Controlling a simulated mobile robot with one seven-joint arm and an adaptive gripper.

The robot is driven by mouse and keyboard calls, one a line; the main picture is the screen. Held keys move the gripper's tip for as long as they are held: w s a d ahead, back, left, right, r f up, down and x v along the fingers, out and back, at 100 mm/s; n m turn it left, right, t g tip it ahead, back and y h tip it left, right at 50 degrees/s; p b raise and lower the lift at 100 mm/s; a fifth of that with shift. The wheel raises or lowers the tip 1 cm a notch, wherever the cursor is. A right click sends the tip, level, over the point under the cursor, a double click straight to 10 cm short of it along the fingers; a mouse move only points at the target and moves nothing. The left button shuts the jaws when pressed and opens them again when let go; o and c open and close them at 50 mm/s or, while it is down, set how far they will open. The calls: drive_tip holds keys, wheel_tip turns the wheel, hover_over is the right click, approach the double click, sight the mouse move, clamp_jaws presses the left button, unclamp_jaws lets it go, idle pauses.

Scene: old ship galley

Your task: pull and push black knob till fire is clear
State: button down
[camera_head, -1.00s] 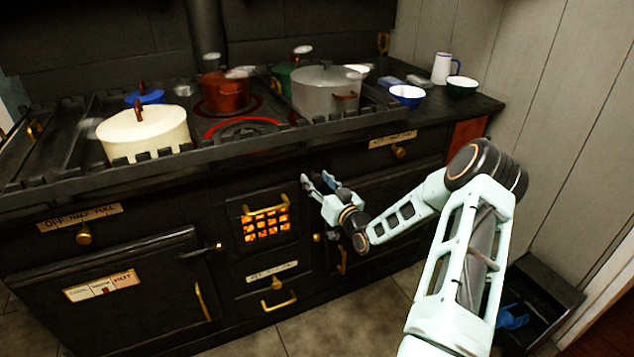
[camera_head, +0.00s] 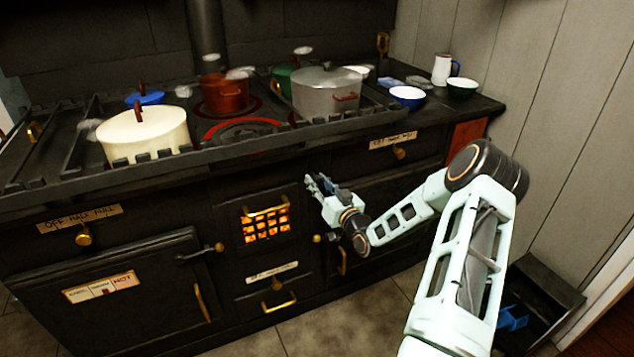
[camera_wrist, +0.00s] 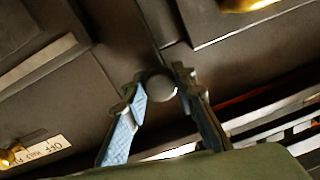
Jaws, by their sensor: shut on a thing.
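The black knob (camera_wrist: 160,83) is on the stove's dark front panel, and its rounded end shows between my fingertips in the wrist view. My gripper (camera_wrist: 157,90) is shut on it, with one finger on each side. In the head view my gripper (camera_head: 318,182) is at the stove front, right of the fire door, and hides the knob there. The fire (camera_head: 266,228) glows orange behind a barred grate in the small door, which has a brass handle (camera_head: 265,208).
A cream pot (camera_head: 145,135), a red pot (camera_head: 226,97) and a grey pot (camera_head: 326,95) stand on the stove top above my gripper. Brass knobs and handles stick out along the front. Floor (camera_head: 335,312) is open below.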

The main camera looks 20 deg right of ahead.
drive_tip(key=s, duration=0.6)
drive_tip(key=shift+s, duration=0.15)
drive_tip(key=shift+d, duration=0.1)
drive_tip(key=c, duration=1.6)
unclamp_jaws()
drive_tip(key=s, duration=0.8)
drive_tip(key=s+d, duration=0.1)
drive_tip(key=s, duration=0.3)
